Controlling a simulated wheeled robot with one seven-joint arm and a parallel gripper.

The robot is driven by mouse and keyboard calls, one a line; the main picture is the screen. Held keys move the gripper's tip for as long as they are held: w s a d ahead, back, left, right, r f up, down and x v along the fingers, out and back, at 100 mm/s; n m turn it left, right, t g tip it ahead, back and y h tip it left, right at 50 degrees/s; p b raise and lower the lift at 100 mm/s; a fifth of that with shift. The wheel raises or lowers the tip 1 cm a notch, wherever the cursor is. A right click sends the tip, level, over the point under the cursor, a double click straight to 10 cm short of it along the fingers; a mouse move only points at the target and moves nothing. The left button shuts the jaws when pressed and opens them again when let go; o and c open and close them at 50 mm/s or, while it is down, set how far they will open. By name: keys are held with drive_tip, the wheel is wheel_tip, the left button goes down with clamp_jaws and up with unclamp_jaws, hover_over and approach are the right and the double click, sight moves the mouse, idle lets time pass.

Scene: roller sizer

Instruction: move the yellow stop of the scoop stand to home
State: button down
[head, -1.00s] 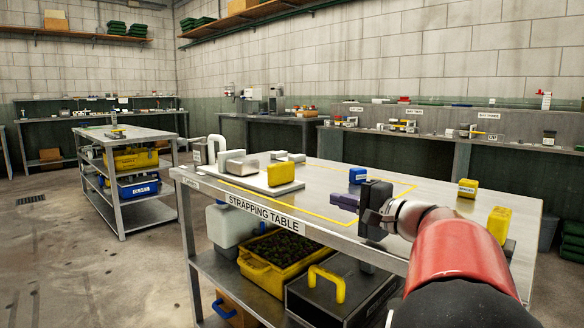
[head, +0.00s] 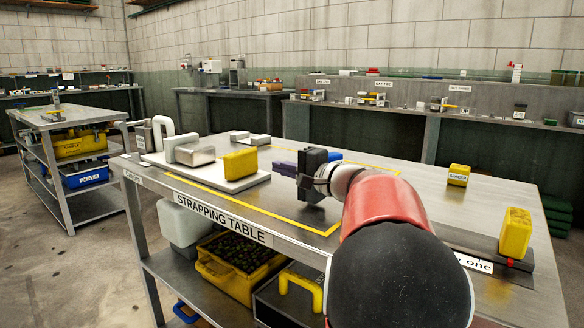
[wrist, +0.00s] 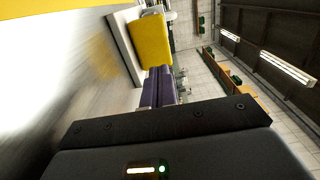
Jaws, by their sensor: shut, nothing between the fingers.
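A yellow block (head: 240,164) stands upright at the right end of a white plate (head: 235,184), beside grey metal blocks (head: 196,155). No label naming a scoop stand is readable, so I cannot tell for sure that this block is its stop. My gripper (head: 282,168), black with purple fingers, is just right of the block, above the tabletop, fingers pointing left at it. The fingers are shut and empty, with a small gap to the block in the head view. In the wrist view the yellow block (wrist: 149,48) appears close by the purple fingers (wrist: 158,88).
The strapping table (head: 400,185) carries a yellow outline. At right are a labelled yellow block (head: 458,175) and another yellow block (head: 515,232) by a dark rail with a partly hidden label. The tabletop's right middle is clear.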

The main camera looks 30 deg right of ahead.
sight(246, 159)
drive_tip(key=p+x, duration=0.1)
drive_tip(key=x, duration=0.7)
drive_tip(key=shift+w, duration=0.15)
drive_tip(key=shift+w+a, duration=0.15)
drive_tip(key=shift+w, duration=0.05)
drive_tip(key=shift+x, duration=2.45)
drive_tip(key=shift+f, duration=0.1)
